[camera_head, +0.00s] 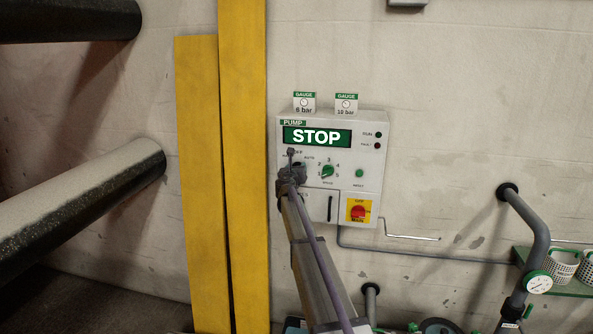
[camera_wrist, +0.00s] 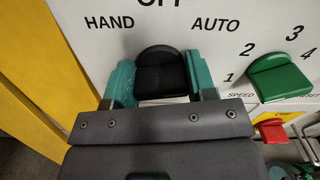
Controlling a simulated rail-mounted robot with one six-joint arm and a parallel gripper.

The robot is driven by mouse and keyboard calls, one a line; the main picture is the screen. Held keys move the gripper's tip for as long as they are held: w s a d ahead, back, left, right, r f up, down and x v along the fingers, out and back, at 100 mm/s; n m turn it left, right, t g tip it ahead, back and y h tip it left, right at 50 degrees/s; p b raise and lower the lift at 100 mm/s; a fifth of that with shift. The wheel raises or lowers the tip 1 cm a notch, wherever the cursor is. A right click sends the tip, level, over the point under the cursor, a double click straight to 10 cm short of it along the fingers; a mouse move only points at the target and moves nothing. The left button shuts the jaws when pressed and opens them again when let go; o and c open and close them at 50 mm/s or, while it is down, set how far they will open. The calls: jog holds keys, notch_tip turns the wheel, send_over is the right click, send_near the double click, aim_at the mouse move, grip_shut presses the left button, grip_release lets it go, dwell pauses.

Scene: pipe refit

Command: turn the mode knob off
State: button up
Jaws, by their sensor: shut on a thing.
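The black mode knob (camera_wrist: 160,70) sits on the white pump panel (camera_head: 372,188) among the labels HAND, OFF and AUTO. In the wrist view OFF is cut by the top edge, with HAND to the left and AUTO to the right. My gripper (camera_wrist: 161,82) is shut on the knob, one teal finger on each side. In the head view my gripper (camera_head: 293,172) is at the panel's left side and covers the knob. I cannot tell which label the knob points to. The panel display (camera_head: 317,137) reads STOP.
A green speed knob (camera_wrist: 278,77) is right of the mode knob. Below it is a red main switch (camera_head: 358,213) on a yellow plate. Yellow boards (camera_head: 243,160) stand left of the panel. A grey pipe (camera_head: 540,245) with a gauge is at the right.

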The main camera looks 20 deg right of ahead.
jog(key=n, duration=0.6)
jog(key=shift+a+f, duration=0.1)
jog(key=shift+a, duration=0.05)
jog(key=shift+n, duration=0.3)
jog(key=o, duration=0.9)
jog(key=shift+o, duration=0.2)
jog(key=v, duration=1)
jog(key=shift+s+a, duration=0.2)
jog(key=shift+s, duration=0.05)
